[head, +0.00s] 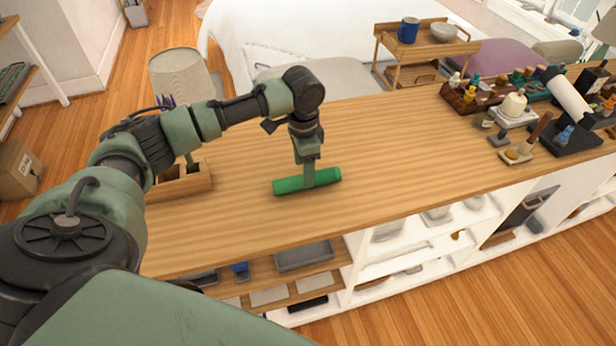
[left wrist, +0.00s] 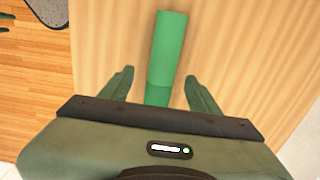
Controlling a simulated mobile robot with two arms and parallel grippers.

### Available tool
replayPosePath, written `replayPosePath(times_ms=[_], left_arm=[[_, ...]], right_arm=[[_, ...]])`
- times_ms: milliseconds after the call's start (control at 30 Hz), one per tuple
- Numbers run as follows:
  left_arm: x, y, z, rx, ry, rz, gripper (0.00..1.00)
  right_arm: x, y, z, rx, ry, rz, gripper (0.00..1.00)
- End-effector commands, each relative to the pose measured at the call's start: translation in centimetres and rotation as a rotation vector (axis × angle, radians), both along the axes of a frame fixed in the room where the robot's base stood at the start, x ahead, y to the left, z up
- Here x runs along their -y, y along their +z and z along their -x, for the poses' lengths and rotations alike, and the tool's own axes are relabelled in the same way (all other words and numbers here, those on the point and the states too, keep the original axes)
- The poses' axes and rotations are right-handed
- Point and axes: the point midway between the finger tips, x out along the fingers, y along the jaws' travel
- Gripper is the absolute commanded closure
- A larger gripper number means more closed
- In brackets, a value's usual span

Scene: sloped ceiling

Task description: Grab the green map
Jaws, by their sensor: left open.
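The green map (head: 290,185) is a rolled green tube lying on the wooden counter top (head: 390,150). My left gripper (head: 308,182) points down right over the middle of the roll. In the left wrist view the map (left wrist: 169,45) runs between the two spread fingers of the left gripper (left wrist: 160,90), with a gap on each side. The left gripper is open. The near part of the roll is hidden behind the gripper body in the wrist view. My right gripper is not in view.
A wooden planter box (head: 180,186) and a lamp (head: 180,75) stand at the counter's left. The counter around the map is clear. Open shelves (head: 420,245) lie below the front edge.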

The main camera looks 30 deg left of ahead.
Motion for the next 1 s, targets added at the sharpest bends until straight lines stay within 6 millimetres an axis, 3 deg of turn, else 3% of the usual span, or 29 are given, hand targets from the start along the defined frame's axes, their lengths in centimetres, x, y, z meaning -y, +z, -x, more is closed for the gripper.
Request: replayPosePath(times_ms=[100,200,333,567,800,1000], left_arm=[[0.3,-1.6,-0.4,-0.004,0.000,-0.001,0.38],[0.3,-3.2,-0.5,-0.004,0.000,0.000,0.38],[0.3,-4.3,-0.6,-0.001,-0.001,-0.002,0.38],[0.3,-4.5,-0.6,0.001,-0.002,-0.002,0.38],[0.3,-4.5,-0.6,0.001,-0.001,-0.002,1.00],[0.3,-4.5,-0.6,0.001,-0.001,-0.002,1.00]], right_arm=[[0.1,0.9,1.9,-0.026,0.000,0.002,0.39],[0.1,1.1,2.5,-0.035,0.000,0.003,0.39],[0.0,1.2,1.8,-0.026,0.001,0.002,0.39],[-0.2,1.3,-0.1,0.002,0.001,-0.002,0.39],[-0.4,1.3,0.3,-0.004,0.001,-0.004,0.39],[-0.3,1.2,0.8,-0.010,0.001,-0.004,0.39]])
